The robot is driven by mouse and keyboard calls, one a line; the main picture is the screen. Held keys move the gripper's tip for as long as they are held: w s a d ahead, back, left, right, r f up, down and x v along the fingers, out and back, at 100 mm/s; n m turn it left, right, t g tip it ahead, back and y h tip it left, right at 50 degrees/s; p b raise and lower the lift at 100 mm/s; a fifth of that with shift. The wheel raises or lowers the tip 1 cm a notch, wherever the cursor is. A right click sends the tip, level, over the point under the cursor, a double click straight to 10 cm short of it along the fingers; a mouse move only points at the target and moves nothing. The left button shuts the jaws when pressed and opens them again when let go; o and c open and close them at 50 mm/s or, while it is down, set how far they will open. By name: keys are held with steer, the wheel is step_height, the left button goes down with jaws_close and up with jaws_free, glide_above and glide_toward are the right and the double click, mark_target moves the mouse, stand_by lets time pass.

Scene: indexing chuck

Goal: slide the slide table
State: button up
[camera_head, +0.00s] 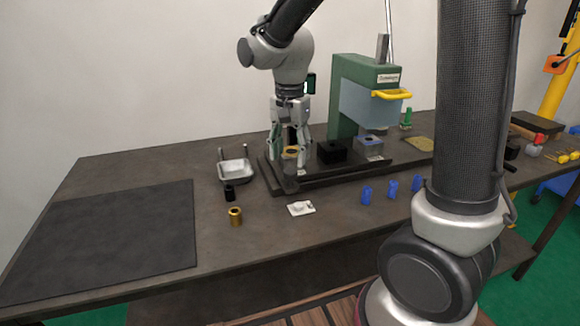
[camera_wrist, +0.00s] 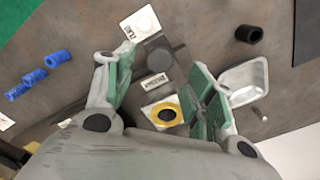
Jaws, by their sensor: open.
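The slide table, a dark plate on a long dark base (camera_head: 372,166), stands under the green press. A dark round handle (camera_head: 291,184) sits at its near left end; it shows between my fingers in the wrist view (camera_wrist: 160,60). A pale fixture with a yellow ring (camera_wrist: 167,115) and a small label plate (camera_wrist: 155,83) lie beside it. My gripper (camera_head: 289,165) points down over this left end, its fingers wide apart and empty. In the wrist view the gripper (camera_wrist: 161,58) has one finger on each side of the handle. I cannot tell whether either finger touches it.
The green press (camera_head: 350,95) rises right of my gripper. A metal tray (camera_head: 234,170), a black cylinder (camera_head: 229,192), a brass cylinder (camera_head: 236,216), a white plate (camera_head: 301,208) and blue cylinders (camera_head: 367,193) stand nearby. A dark mat (camera_head: 110,240) covers the table's left.

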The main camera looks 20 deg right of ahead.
mark_target(290, 171)
steer(key=shift+f, duration=2.4)
jaws_close()
steer(key=d, duration=1.7)
steer(key=shift+d, duration=0.35)
jaws_free()
step_height(290, 171, up, 12)
